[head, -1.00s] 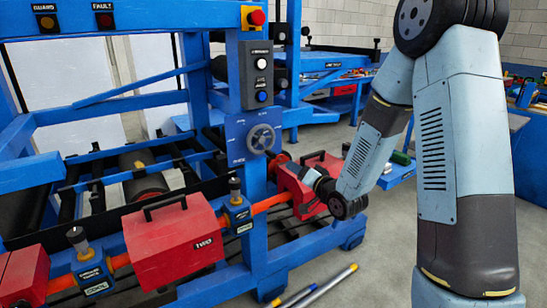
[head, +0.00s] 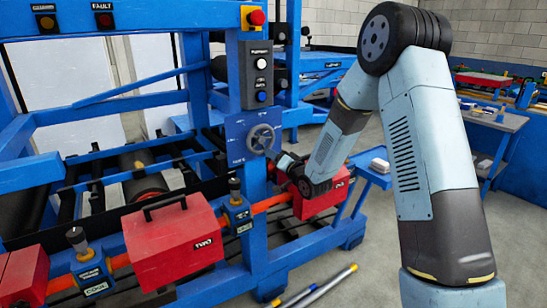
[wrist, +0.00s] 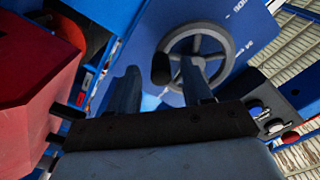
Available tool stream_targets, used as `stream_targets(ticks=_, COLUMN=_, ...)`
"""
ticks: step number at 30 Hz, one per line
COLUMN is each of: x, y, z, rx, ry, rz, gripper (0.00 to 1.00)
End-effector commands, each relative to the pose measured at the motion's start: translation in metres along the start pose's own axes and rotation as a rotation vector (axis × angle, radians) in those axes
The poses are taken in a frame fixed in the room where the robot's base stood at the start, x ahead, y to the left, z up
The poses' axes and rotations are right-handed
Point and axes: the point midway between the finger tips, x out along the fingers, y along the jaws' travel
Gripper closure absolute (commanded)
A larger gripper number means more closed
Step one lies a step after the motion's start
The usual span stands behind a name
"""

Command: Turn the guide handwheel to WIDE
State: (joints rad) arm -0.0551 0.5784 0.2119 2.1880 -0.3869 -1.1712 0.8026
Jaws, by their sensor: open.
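The guide handwheel (head: 261,139) is a grey spoked wheel on a blue plate with white markings, too small to read. It also shows in the wrist view (wrist: 197,60), where a dark handle knob (wrist: 160,69) stands at its rim. My gripper (head: 281,160) is just right of and below the wheel in the head view. In the wrist view my gripper (wrist: 160,72) is open, and the knob appears between its two fingertips. I cannot tell whether the fingers touch the knob or wheel.
A button box (head: 257,75) with a red emergency button (head: 257,17) is above the wheel. Red housings (head: 172,240) and a small blue clamp block with a black knob (head: 237,213) line the rail below. A red housing (wrist: 38,75) is close to the gripper's left in the wrist view.

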Motion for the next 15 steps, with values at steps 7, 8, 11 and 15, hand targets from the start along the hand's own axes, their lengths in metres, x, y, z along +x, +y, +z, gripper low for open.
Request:
stream_targets(ticks=7, x=0.015, y=0.0, z=0.001, rx=0.0, ry=-0.002, rz=0.0, gripper=0.5)
stream_targets(ticks=8, x=0.015, y=0.0, z=0.001, rx=0.0, ry=-0.001, rz=0.0, gripper=0.5)
stream_targets(ticks=11, x=0.016, y=0.0, z=0.001, rx=0.0, ry=-0.001, rz=0.0, gripper=0.5)
stream_targets(ticks=15, x=0.015, y=0.0, z=0.001, rx=0.0, ry=-0.001, rz=0.0, gripper=0.5)
